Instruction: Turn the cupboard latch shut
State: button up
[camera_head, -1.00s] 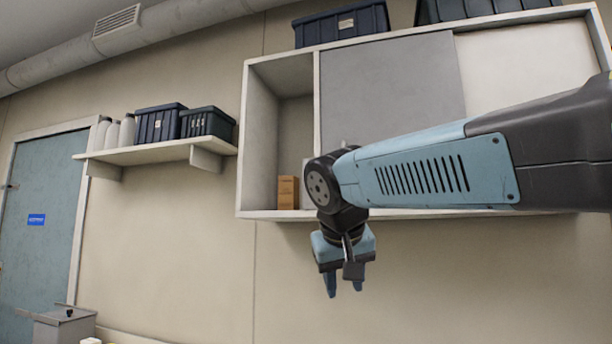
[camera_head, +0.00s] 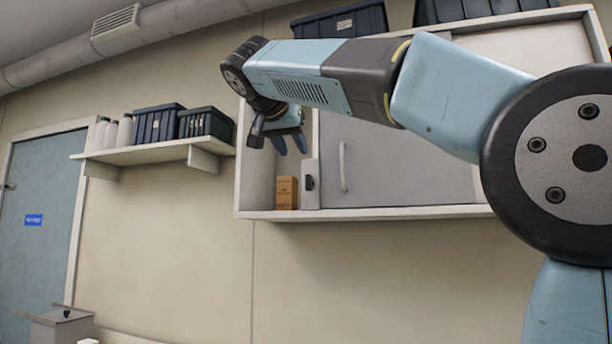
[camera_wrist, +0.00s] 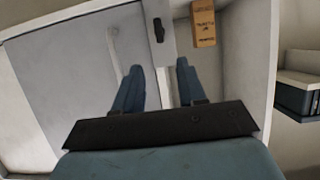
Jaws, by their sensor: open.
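The cupboard (camera_head: 400,213) hangs on the wall, with a grey door (camera_head: 400,165) that has a vertical pale handle (camera_head: 343,167). The latch (camera_head: 309,183) is a small dark piece on a light plate at the door's left edge. In the wrist view the latch (camera_wrist: 158,30) shows beyond my fingertips, its long side running along the plate. My gripper (camera_head: 291,145) is open and empty, above and slightly left of the latch in the head view. In the wrist view its two blue fingers (camera_wrist: 160,72) point toward the plate, apart from the latch.
A small brown box (camera_head: 287,192) stands in the open left compartment, close to the latch; it also shows in the wrist view (camera_wrist: 203,24). A wall shelf (camera_head: 150,153) with dark crates and white bottles is to the left. Wall below the cupboard is clear.

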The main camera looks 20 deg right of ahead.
aim_at(307, 177)
jog(key=x, duration=1.2)
grip_shut()
